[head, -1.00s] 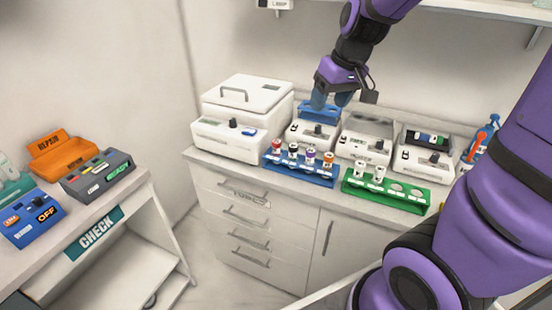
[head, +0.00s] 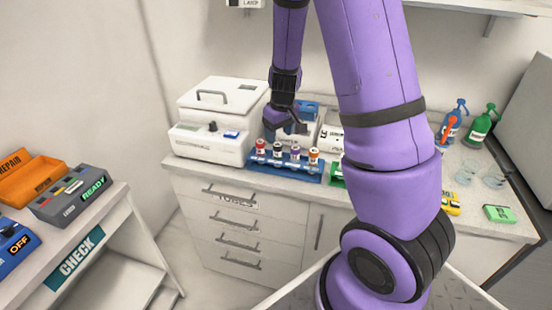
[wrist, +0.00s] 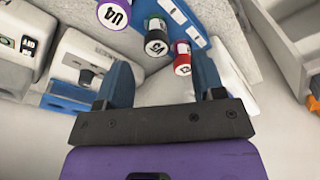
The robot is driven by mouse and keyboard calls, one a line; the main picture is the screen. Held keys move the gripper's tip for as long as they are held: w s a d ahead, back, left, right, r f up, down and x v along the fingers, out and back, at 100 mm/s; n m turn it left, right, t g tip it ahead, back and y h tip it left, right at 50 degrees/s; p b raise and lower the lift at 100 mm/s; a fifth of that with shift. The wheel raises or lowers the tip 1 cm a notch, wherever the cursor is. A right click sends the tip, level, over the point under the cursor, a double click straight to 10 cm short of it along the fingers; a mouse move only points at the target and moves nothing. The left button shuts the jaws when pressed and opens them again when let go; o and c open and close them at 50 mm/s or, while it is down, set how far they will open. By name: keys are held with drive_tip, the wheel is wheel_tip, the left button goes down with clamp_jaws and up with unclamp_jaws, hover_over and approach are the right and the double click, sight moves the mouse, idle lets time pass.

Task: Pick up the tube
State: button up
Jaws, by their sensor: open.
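A blue rack (head: 283,171) on the counter holds several upright tubes. They are a red tube (head: 260,147), a dark tube (head: 277,150), a purple tube (head: 295,153) and an orange tube (head: 313,157). In the wrist view I see the purple tube marked U4 (wrist: 113,14), the dark tube marked V5 (wrist: 156,44) and the red tube (wrist: 182,60), whose mark I cannot read surely. My gripper (wrist: 163,80) is open and empty. The red and dark tubes show just beyond the gap between its fingers. In the head view my gripper (head: 285,125) is above and behind the rack.
A white lidded machine (head: 212,125) stands left of the rack. A green rack (head: 337,172) is mostly hidden by my arm. A side table at left holds an orange bin (head: 28,180).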

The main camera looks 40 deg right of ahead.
sight(278, 145)
drive_tip(key=shift+w+d+f, duration=0.1)
drive_tip(key=shift+w+f, duration=0.15)
drive_tip(key=shift+f, duration=0.85)
drive_tip(key=shift+w+d+f, duration=0.1)
drive_tip(key=shift+w+f, duration=0.1)
drive_tip(key=shift+f, duration=0.95)
drive_tip(key=shift+w+d+f, duration=0.1)
drive_tip(key=shift+w+f, duration=0.15)
drive_tip(key=shift+f, duration=0.85)
drive_tip(key=shift+a, duration=0.1)
drive_tip(key=c, duration=1)
